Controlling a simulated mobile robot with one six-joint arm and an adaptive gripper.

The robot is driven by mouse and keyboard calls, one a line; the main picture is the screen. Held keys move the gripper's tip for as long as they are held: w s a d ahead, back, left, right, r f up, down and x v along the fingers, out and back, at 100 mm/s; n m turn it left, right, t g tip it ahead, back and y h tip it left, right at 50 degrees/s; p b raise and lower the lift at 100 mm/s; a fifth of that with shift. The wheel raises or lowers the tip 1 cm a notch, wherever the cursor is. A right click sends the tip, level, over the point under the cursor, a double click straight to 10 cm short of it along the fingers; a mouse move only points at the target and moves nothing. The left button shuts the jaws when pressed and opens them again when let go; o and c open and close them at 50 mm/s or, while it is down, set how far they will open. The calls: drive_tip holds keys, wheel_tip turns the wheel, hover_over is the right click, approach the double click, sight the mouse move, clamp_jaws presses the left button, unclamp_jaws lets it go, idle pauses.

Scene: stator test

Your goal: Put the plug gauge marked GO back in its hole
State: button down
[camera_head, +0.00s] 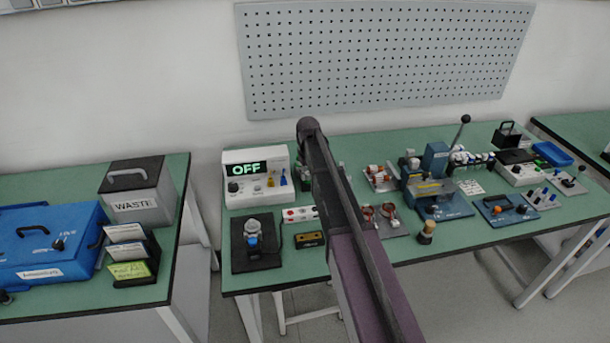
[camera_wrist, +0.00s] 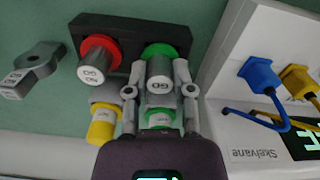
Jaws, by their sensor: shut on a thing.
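The plug gauge marked GO (camera_wrist: 160,86) is a grey cylinder in the wrist view. My gripper (camera_wrist: 160,93) is shut around it, one finger on each side. A green ring (camera_wrist: 162,49) shows just beyond it on the dark gauge block (camera_wrist: 127,30). I cannot tell whether the gauge is in its hole or only lined up over it. The NO GO gauge (camera_wrist: 95,70) stands at the red ring (camera_wrist: 104,46) of the same block. In the head view my arm hides the gauge and most of the block.
A white instrument (camera_head: 256,178) reading OFF, with blue and yellow plugs (camera_wrist: 259,74), stands close beside the block. Grey parts with a yellow band (camera_wrist: 102,124) and a green band (camera_wrist: 160,118) are near my gripper. A grey ring-ended part (camera_wrist: 34,65) lies on the green bench.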

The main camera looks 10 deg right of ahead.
idle(0.3)
drive_tip(key=shift+c, duration=2)
unclamp_jaws()
